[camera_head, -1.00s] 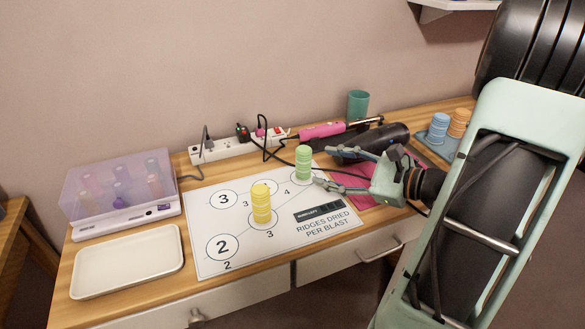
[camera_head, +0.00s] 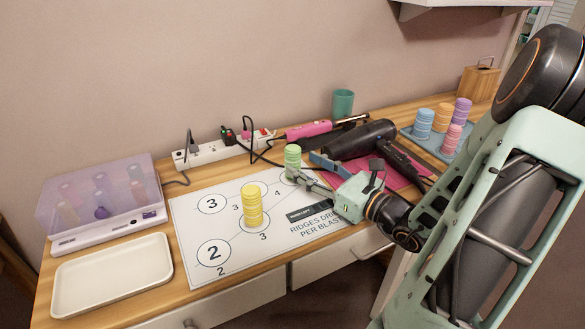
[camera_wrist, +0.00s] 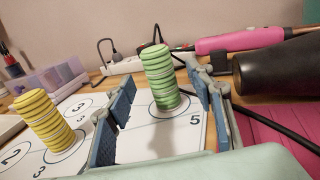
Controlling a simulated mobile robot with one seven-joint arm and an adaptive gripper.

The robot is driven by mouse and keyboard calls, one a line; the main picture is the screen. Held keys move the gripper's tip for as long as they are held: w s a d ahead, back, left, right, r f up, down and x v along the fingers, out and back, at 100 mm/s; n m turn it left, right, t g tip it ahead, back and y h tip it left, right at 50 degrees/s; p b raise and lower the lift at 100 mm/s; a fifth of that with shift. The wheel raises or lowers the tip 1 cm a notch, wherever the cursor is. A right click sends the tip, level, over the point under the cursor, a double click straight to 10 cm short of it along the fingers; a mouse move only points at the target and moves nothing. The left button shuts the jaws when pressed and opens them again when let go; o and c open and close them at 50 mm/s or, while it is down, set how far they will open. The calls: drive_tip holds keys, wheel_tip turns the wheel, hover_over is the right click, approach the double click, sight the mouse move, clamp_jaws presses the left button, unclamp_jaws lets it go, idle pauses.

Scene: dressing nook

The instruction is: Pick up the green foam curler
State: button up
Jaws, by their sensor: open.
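The green foam curler (camera_head: 292,161) is a ridged cylinder standing upright on the white numbered sheet (camera_head: 185,222), on a circle near its right end. In the wrist view the curler (camera_wrist: 159,76) stands beyond and between my two blue-padded fingers, on the circle by the number 5. My gripper (camera_head: 308,170) is open and low over the sheet, just to the right of the curler. In the wrist view there is a gap on both sides of the curler, narrower on the right; whether a finger touches it I cannot tell.
A yellow curler (camera_head: 252,206) stands left of the green one. A black hair dryer (camera_head: 362,138) and pink iron (camera_head: 308,129) lie behind and right. A white power strip (camera_head: 205,153), curler box (camera_head: 103,200), empty tray (camera_head: 112,274) and blue curler tray (camera_head: 424,139) surround the sheet.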

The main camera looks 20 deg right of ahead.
sight(299, 163)
drive_tip(key=x, duration=0.1)
drive_tip(key=b+x, duration=0.1)
drive_tip(key=x, duration=0.2)
drive_tip(key=shift+w+a+f+b, duration=0.15)
drive_tip(key=shift+w+f+b, duration=0.1)
drive_tip(key=shift+f+b, duration=0.15)
drive_tip(key=shift+w+a+r, duration=0.1)
drive_tip(key=shift+w+r, duration=0.05)
drive_tip(key=shift+w, duration=0.15)
drive_tip(key=shift+c, duration=0.2)
drive_tip(key=c, duration=1.2)
drive_tip(key=shift+o, duration=0.2)
drive_tip(key=shift+r, duration=0.1)
